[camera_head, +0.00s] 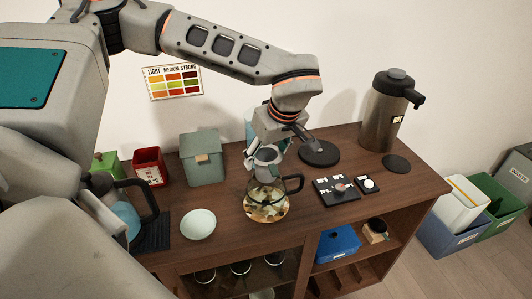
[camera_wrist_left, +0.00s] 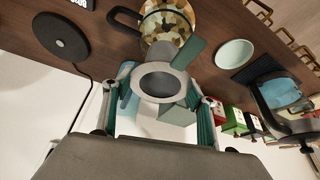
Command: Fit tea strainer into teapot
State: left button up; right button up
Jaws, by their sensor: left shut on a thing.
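The glass teapot (camera_head: 267,207) stands on the wooden cabinet top, with a dark handle on its right and tea leaves or a patterned content inside. In the left wrist view the teapot (camera_wrist_left: 168,20) is at the top. My left gripper (camera_head: 266,150) is shut on the grey tea strainer (camera_head: 266,156), just above the teapot's mouth. In the left wrist view the strainer (camera_wrist_left: 160,82) is a ring with a teal tab, between the fingers. I cannot tell whether its lower end has entered the teapot. My right gripper is not in view.
A pale bowl (camera_head: 198,224) is left of the teapot. A grey-green canister (camera_head: 201,159) and red box (camera_head: 149,166) stand behind it. A black round plate (camera_head: 319,153), black tray (camera_head: 336,191) and tall dispenser (camera_head: 383,115) are to the right. A kettle (camera_head: 125,215) is at left.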

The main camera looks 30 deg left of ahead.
aim_at(266, 172)
pick_arm(q)
jog(key=shift+f, duration=0.25)
dwell(0.3)
jog(key=shift+f, duration=0.15)
jog(key=shift+f+b, duration=0.4)
jog(key=shift+f, duration=0.1)
jog(key=shift+f, duration=0.15)
jog(key=shift+f+b, duration=1.1)
jog(key=shift+f, duration=1)
jog(key=shift+r, duration=0.1)
jog(key=shift+r+p, duration=0.15)
jog(key=shift+p, duration=0.25)
